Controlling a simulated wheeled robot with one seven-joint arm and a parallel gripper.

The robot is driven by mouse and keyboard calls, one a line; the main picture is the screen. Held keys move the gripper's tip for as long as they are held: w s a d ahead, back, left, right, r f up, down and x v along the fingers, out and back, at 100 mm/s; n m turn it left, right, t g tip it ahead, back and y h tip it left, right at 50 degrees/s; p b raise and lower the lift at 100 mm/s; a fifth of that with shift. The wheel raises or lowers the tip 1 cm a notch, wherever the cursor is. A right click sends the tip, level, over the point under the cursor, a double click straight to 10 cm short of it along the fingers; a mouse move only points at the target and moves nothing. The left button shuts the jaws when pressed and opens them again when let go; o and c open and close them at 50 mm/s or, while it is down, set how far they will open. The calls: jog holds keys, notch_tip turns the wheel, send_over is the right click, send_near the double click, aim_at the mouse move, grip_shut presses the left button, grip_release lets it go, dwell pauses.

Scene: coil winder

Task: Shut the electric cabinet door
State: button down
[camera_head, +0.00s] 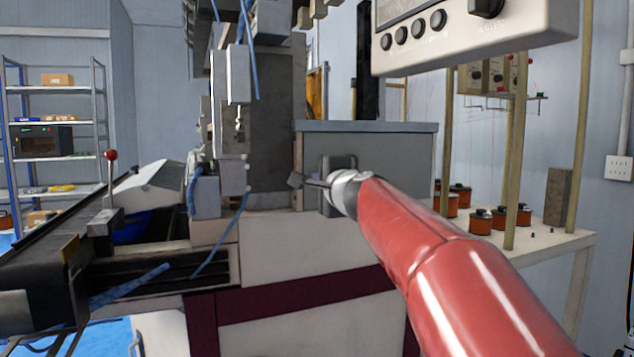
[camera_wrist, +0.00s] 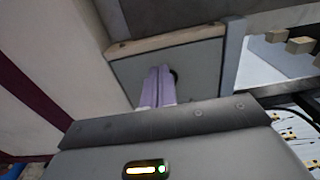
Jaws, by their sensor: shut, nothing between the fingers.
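A grey box-like housing (camera_head: 395,165) with a flat blue-grey top stands on the cream machine body, behind my arm. It looks like the electric cabinet; I cannot tell how far its door stands open. My gripper (camera_head: 314,184) is in front of its left part, by a dark upright plate (camera_head: 338,164). In the wrist view my gripper's two pale purple fingers (camera_wrist: 157,85) are together and hold nothing. They point at a grey panel (camera_wrist: 200,68) with a brown edge, perhaps the door. A dark round spot beside the fingertips is partly hidden; contact is unclear.
A white control box (camera_head: 470,35) with black knobs hangs above my arm. The winder column (camera_head: 268,130) with blue cables stands left of the gripper. A wooden-post rack with copper spools (camera_head: 480,222) is at the right. Blue shelves (camera_head: 55,125) stand far left.

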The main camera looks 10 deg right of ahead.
jog(key=s+d+b, duration=0.2)
jog(key=s, duration=0.7)
jog(key=s+a+f+n+g+y, duration=0.1)
jog(key=s+a+f+n+g, duration=0.25)
jog(key=s+f, duration=0.35)
jog(key=s+a+f+n+g, duration=0.25)
jog(key=s+f+n, duration=0.2)
jog(key=f, duration=0.45)
jog(key=s+d+f+n+g+h, duration=0.1)
jog(key=s+f+n+g, duration=0.2)
jog(key=s+f, duration=0.5)
jog(key=s+d+f+n+g+h, duration=0.2)
jog(key=s+f+n, duration=0.3)
jog(key=s+f, duration=0.4)
notch_tip(320, 180, down, 3)
jog(key=shift+f+g+h, duration=0.1)
jog(key=shift+g+h, duration=0.2)
jog(key=shift+g, duration=0.3)
